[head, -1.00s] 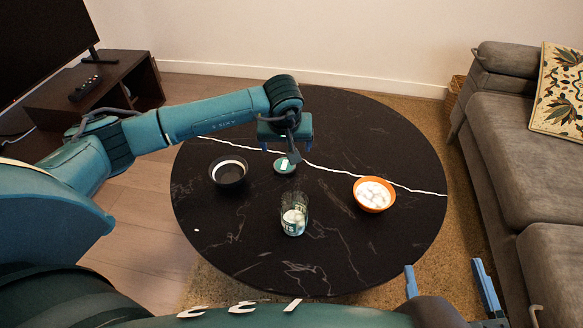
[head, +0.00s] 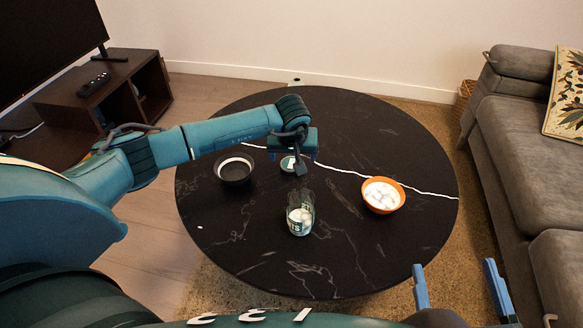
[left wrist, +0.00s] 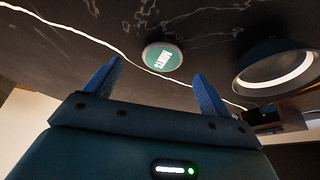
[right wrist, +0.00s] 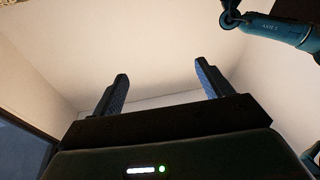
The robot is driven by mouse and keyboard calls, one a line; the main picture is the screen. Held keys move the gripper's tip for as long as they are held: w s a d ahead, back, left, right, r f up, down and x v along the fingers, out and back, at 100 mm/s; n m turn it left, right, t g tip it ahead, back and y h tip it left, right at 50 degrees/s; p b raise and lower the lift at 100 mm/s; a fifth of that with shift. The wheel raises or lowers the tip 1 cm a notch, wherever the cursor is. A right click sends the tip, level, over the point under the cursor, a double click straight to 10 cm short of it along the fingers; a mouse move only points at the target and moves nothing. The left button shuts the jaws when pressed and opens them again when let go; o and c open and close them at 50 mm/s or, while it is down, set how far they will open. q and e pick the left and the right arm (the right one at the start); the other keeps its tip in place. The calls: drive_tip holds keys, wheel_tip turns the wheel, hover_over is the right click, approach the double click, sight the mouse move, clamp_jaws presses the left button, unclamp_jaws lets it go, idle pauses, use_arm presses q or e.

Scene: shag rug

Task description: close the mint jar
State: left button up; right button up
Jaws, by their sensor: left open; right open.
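The mint jar (head: 300,216) is a clear glass with white mints inside, upright on the round black table, with its mouth uncovered. Its green lid (head: 288,165) lies flat on the table behind the jar; in the left wrist view the lid (left wrist: 162,57) shows a white label with lettering. My left gripper (head: 293,160) is open and points down above the lid, apart from it, and partly covers it in the head view. In the left wrist view the lid lies beyond the gap between the fingers (left wrist: 155,80). My right gripper (head: 455,285) is open and empty, off the table's front right edge.
An orange bowl (head: 397,197) with white contents stands at the right. A grey sofa (head: 535,180) is beyond the table's right side. The table's front is clear.

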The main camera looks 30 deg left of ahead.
sight(291, 165)
use_arm(q)
drive_tip(key=b+x, duration=0.1)
drive_tip(key=x, duration=0.1)
drive_tip(key=b+x, duration=0.1)
drive_tip(key=x, duration=0.1)
drive_tip(key=shift+w+a+f+b, duration=0.15)
drive_tip(key=shift+a+f+b, duration=0.15)
drive_tip(key=shift+w+a+f, duration=0.1)
drive_tip(key=shift+f, duration=0.05)
use_arm(e)
drive_tip(key=shift+a+r+y, duration=0.2)
drive_tip(key=shift+a+y, duration=0.1)
use_arm(q)
drive_tip(key=shift+c, duration=0.5)
drive_tip(key=c, duration=1)
drive_tip(key=shift+o, duration=0.2)
use_arm(e)
drive_tip(key=shift+d+f, duration=0.1)
drive_tip(key=shift+f, duration=0.05)
